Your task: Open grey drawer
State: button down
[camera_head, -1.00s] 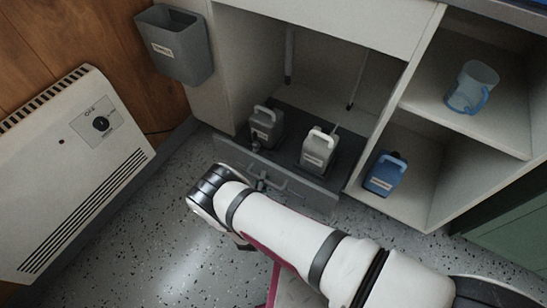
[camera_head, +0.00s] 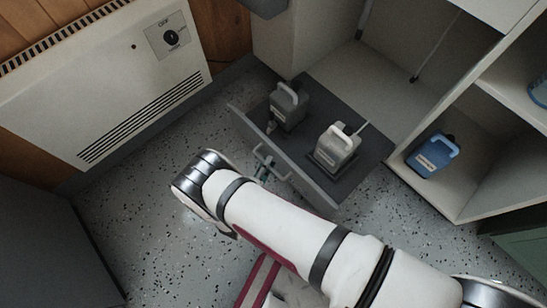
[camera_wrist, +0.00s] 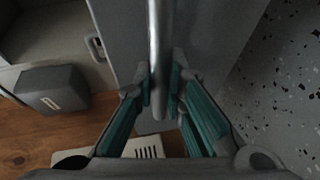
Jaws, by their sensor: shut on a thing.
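The grey drawer (camera_head: 318,185) is pulled part way out of the low cabinet, its front panel standing out over the floor. A grey jug (camera_head: 288,106) and a white jug (camera_head: 336,147) stand upright on its base. My gripper (camera_head: 265,168) is at the bar handle on the drawer front, mostly hidden behind my arm. In the wrist view the handle bar (camera_wrist: 155,60) runs between the two teal-padded fingers of my gripper (camera_wrist: 163,85), which are shut on it.
A white heater (camera_head: 110,80) stands along the left wall. A blue jug (camera_head: 433,155) is in the cabinet compartment right of the drawer. Speckled floor (camera_head: 140,230) is free in front of and left of the drawer. A grey bin (camera_wrist: 52,90) shows in the wrist view.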

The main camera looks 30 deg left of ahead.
jog(key=shift+s+a, duration=0.15)
jog(key=shift+s, duration=0.2)
jog(key=c, duration=1.6)
grip_release()
jog(key=shift+c, duration=0.2)
jog(key=s+r, duration=0.1)
jog(key=s, duration=0.6)
jog(key=shift+s+d+r, duration=0.15)
jog(key=shift+d+r, duration=0.05)
